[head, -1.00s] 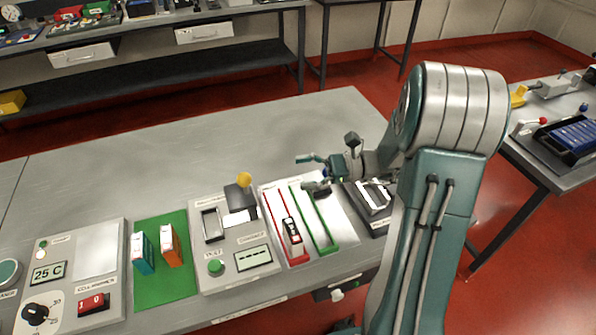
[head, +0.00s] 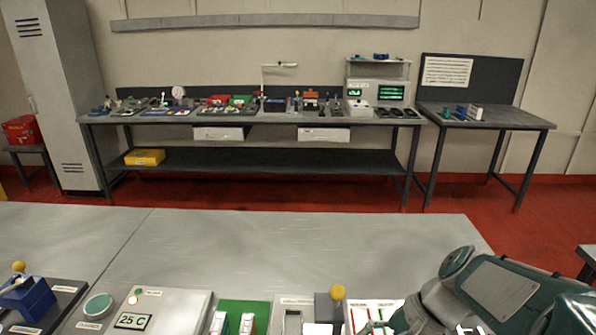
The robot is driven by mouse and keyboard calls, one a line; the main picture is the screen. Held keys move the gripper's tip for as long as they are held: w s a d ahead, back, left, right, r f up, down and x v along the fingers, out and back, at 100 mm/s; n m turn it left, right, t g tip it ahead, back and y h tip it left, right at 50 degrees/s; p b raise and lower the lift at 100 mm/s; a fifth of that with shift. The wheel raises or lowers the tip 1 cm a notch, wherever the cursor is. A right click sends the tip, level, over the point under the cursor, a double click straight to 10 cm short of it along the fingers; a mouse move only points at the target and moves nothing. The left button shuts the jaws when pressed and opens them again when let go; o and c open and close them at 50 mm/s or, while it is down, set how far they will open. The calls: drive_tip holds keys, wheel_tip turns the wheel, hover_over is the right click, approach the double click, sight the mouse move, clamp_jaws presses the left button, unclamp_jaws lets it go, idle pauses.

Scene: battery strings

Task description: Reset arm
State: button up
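My arm (head: 500,292) shows at the lower right, folded low over the front of the near table. Only a small teal part of my gripper (head: 376,326) shows at the bottom edge, beside the panel with red and green outlined strips (head: 362,314). Its fingers are mostly cut off by the frame, so I cannot tell whether it is open or shut. No held object is visible.
The near table (head: 250,240) has a clear back half. Along its front stand a green mat (head: 245,306) with two upright blocks, a yellow-knobbed lever (head: 338,293), a 25 C panel (head: 180,303) and a blue device (head: 27,298). A loaded workbench (head: 260,117) stands behind.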

drive_tip(key=s+d+r+n+t+h, duration=0.3)
drive_tip(key=s+r+n+t+h, duration=0.1)
drive_tip(key=r+n+t+h, duration=0.1)
drive_tip(key=shift+s+n+t+h, duration=0.4)
drive_tip(key=shift+n+t+h, duration=0.3)
drive_tip(key=shift+n+h, duration=0.7)
idle(0.9)
